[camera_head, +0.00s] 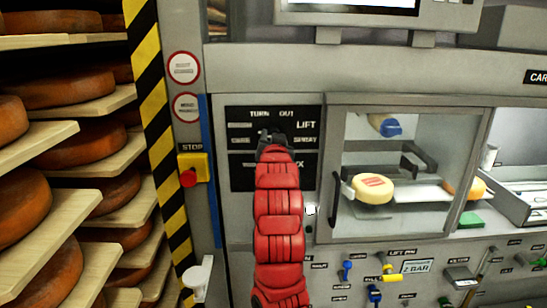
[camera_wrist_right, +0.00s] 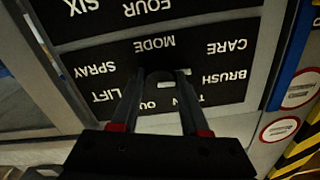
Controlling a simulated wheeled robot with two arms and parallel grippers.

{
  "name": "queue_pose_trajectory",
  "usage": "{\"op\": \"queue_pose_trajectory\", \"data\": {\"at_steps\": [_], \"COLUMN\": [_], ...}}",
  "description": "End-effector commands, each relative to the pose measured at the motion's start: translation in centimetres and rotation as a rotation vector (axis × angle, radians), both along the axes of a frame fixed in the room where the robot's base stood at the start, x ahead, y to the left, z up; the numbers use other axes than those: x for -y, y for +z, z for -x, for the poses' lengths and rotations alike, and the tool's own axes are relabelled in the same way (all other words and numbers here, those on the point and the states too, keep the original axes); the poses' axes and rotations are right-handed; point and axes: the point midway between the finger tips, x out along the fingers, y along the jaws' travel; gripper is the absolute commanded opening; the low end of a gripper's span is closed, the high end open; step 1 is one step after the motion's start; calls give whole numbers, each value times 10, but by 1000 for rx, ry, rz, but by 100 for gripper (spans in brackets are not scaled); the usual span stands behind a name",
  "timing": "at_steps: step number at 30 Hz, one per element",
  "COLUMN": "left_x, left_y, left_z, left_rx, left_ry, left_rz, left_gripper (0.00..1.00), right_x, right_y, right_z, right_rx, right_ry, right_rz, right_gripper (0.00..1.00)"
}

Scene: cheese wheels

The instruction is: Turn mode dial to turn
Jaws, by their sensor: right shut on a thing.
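The black mode panel (camera_head: 240,113) is on the grey machine front, with TURN, OUT, LIFT and SPRAY legible in the head view. In the right wrist view the panel (camera_wrist_right: 215,65) appears upside down, with MODE, CARE, BRUSH, SPRAY and LIFT around the dial. The dark mode dial (camera_wrist_right: 160,76) is between my right fingertips. My right gripper (camera_head: 270,137) is shut on it; it also shows in the wrist view (camera_wrist_right: 162,85). The gripper hides the dial in the head view, and its pointer direction is unclear. My left gripper is not in view.
A red stop button (camera_head: 188,178) on a yellow box is left of the panel. A glazed door with a black handle (camera_head: 336,200) is on the right. Small knobs (camera_head: 347,270) and levers line the lower panel. Shelves of cheese wheels (camera_head: 70,88) stand far left.

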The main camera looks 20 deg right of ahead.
Motion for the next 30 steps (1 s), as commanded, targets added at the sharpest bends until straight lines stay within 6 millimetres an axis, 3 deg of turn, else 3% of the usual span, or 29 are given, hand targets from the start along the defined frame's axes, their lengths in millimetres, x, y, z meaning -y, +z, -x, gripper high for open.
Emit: {"op": "queue_pose_trajectory", "data": {"at_steps": [1,3,12,30], "left_x": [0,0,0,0], "left_y": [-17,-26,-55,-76], "left_z": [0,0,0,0], "left_rx": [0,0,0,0], "left_ry": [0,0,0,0], "left_rz": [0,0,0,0], "left_gripper": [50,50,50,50], "right_x": [0,1,0,0], "right_y": [-8,-7,-4,-1], "right_z": [0,0,0,-1], "right_rx": [13,29,108,250], "right_ry": [0,-2,0,-1], "right_rz": [-40,-103,-377,-881], "right_gripper": [0,0,0,0]}}
